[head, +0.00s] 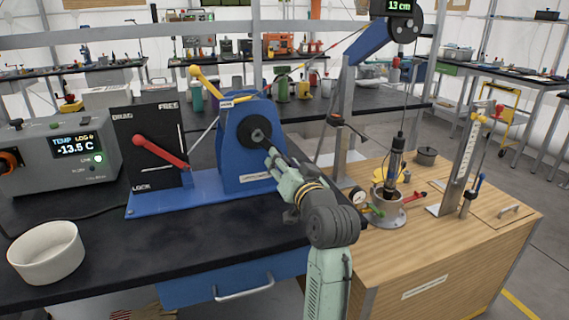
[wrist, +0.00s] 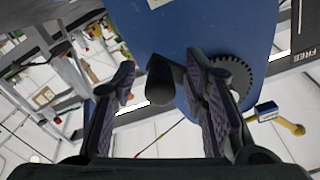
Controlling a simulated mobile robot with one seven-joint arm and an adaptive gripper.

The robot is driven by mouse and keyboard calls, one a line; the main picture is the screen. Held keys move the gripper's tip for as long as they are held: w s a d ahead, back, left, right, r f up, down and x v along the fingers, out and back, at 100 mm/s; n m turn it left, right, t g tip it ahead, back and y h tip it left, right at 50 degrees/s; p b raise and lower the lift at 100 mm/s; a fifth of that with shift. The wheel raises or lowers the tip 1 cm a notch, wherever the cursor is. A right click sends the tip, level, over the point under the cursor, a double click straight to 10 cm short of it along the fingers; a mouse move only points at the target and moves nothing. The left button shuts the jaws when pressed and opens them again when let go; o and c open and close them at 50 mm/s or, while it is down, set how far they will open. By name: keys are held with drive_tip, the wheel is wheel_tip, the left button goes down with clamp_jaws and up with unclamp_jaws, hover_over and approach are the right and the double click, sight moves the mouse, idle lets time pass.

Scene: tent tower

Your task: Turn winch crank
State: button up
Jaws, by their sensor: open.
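The blue winch (head: 236,150) stands on the black bench, with a dark round hub (head: 257,132) on its near face. It fills the top of the wrist view as a blue panel (wrist: 215,25). My gripper (head: 271,157) reaches up to the winch from the lower right. In the wrist view my gripper (wrist: 163,76) is open, with a finger on each side of a dark crank handle (wrist: 160,88). The handle lies between the fingers, with gaps visible; any contact is unclear. The crank arm is mostly hidden in the head view.
A yellow lever (head: 204,80) sticks up behind the winch. A black DRAG/FREE/LOCK panel with a red lever (head: 160,151) stands left. A white bowl (head: 46,253) and a display box (head: 65,155) are further left. A wooden cabinet (head: 455,240) with instruments stands right.

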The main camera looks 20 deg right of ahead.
drive_tip(key=s, duration=1.2)
drive_tip(key=shift+d, duration=0.2)
idle(0.8)
